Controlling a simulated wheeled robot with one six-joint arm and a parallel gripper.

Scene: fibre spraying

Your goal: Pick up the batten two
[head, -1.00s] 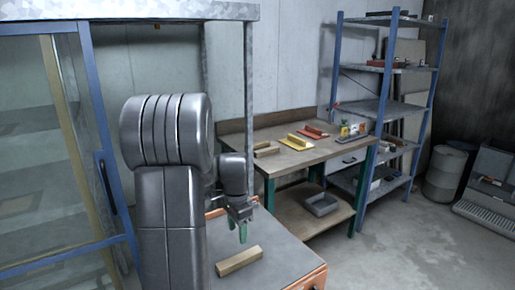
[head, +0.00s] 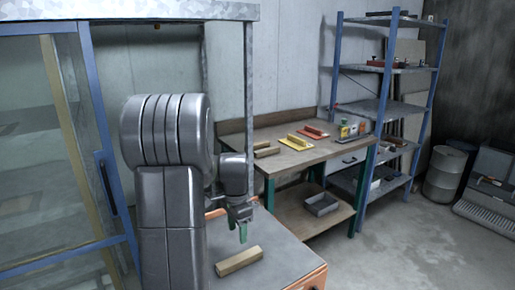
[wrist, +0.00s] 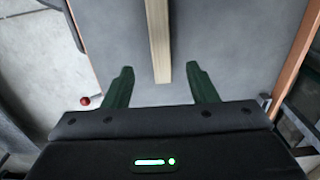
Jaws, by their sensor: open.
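A wooden batten (head: 239,261) lies on the grey top of a low cart in front of me. I cannot tell from its looks whether it is batten two. My gripper (head: 242,232) is open and empty above the cart top, just behind the batten, pointing down. In the wrist view the batten (wrist: 159,40) runs from the top edge down to between the two green fingers of the gripper (wrist: 158,80). It lies below them, with a gap on each side.
The cart top (head: 285,258) is otherwise clear. A workbench (head: 330,150) behind holds more wooden pieces (head: 266,150), a yellow tool (head: 296,142) and small bottles. A blue shelf rack (head: 385,108) stands right of it. A glazed blue-framed booth (head: 104,160) stands at left.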

